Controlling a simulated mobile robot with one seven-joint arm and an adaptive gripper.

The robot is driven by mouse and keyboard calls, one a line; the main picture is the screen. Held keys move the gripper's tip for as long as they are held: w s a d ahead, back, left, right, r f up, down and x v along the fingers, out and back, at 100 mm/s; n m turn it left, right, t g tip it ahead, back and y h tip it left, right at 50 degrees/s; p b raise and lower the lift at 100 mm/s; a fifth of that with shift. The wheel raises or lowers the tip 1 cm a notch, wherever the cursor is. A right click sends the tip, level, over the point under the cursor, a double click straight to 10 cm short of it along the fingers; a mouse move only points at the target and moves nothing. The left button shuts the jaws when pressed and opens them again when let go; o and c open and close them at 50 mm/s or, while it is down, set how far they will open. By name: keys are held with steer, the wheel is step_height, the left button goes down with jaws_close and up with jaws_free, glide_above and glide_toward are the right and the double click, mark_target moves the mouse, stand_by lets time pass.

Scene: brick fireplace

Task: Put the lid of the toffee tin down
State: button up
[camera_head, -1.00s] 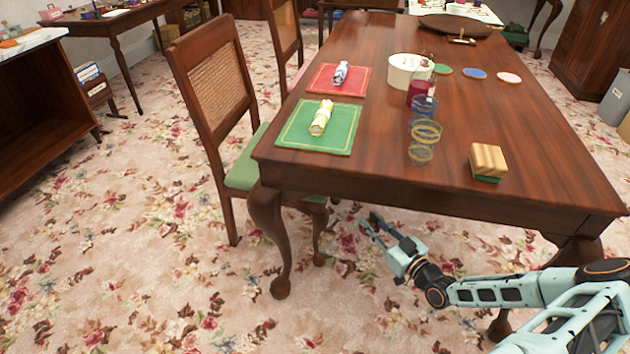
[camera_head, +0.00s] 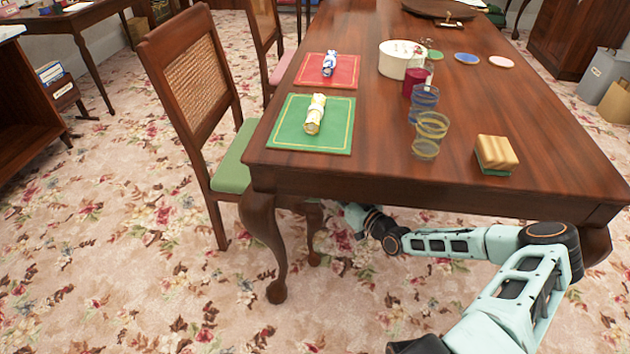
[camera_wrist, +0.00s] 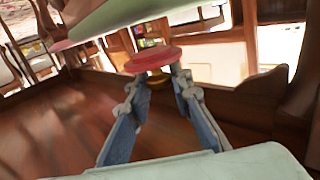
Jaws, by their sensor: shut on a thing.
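In the wrist view my gripper (camera_wrist: 156,76) is shut on a red round lid (camera_wrist: 150,57) with a yellowish knob under it, between the fingertips. In the head view my arm reaches in below the near edge of the dark wooden table (camera_head: 480,100). The gripper and the lid are hidden there behind the table. I cannot pick out the toffee tin for sure. A white round container (camera_head: 393,60) stands on the table.
On the table are a green mat (camera_head: 280,128) and a red mat (camera_head: 312,70), each with a wrapped roll, several glasses (camera_head: 431,126) and a striped block (camera_head: 496,153). A cane-backed chair (camera_head: 200,75) with a green seat stands at the table's left.

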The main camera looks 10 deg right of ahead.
steer(key=b+x, duration=0.1)
steer(key=x, duration=0.7)
steer(key=shift+w+a+r, duration=0.1)
steer(key=shift+w, duration=0.1)
steer(key=shift+f+b, duration=1)
steer(key=shift+f, duration=0.65)
steer(key=shift+f, duration=0.15)
steer(key=shift+f+b, duration=0.1)
steer(key=shift+b, duration=0.2)
steer(key=o, duration=1)
